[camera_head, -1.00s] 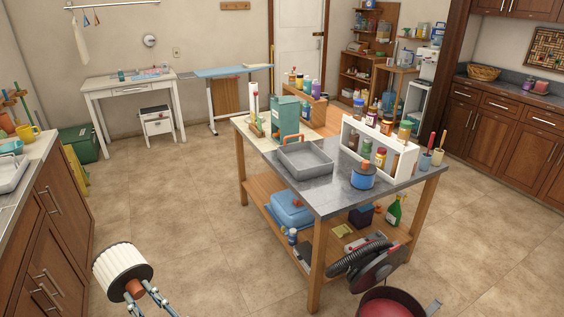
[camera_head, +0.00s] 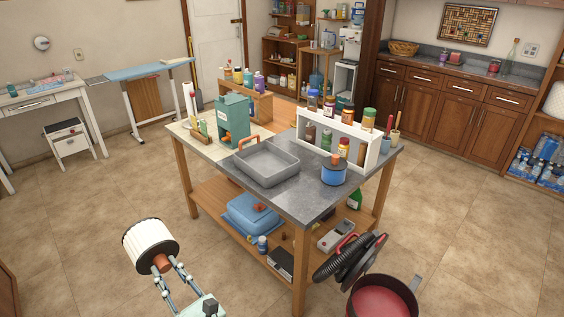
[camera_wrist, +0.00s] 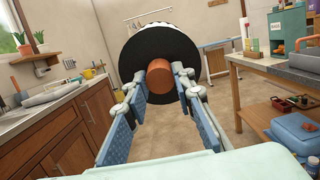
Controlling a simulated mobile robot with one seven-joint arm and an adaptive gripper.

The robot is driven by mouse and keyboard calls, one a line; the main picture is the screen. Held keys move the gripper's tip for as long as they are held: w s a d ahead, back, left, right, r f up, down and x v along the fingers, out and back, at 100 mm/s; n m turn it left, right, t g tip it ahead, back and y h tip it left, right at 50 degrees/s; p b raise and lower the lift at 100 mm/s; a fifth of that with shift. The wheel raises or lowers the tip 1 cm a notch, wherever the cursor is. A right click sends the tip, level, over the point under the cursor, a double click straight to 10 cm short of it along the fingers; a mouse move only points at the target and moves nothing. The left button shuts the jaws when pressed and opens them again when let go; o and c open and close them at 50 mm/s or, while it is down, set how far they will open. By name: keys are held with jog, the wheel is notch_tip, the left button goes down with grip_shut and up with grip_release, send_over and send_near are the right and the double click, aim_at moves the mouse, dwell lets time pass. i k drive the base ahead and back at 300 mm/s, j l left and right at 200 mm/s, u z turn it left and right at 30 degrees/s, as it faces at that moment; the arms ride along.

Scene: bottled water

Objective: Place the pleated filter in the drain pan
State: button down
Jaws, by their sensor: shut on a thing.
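The pleated filter (camera_head: 148,242) is a white ribbed cylinder with a black end cap and an orange-brown stub. My gripper (camera_head: 169,267) is shut on the stub and holds the filter up in the air, left of the work table. In the wrist view the filter (camera_wrist: 160,50) shows its black end towards me, with the stub between the fingertips of my gripper (camera_wrist: 159,82). The drain pan, seemingly the grey rectangular tray (camera_head: 266,177), sits on the table top, apart from the filter. It looks empty, with an orange handle at its back left.
The work table (camera_head: 305,205) also carries a teal box (camera_head: 234,118), a blue pot (camera_head: 334,172) and a white rack of jars (camera_head: 371,155). A black hose reel (camera_head: 350,258) and a red bucket (camera_head: 383,300) stand at the front right.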

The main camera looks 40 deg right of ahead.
aim_at(266, 167)
jog(key=i+l+z, duration=0.15)
jog(key=i, duration=0.2)
jog(key=i+l+z, duration=0.1)
jog(key=i, duration=0.3)
jog(key=i+l, duration=0.3)
jog(key=i+l+u, duration=0.1)
jog(key=i+l, duration=0.15)
jog(key=l, duration=0.2)
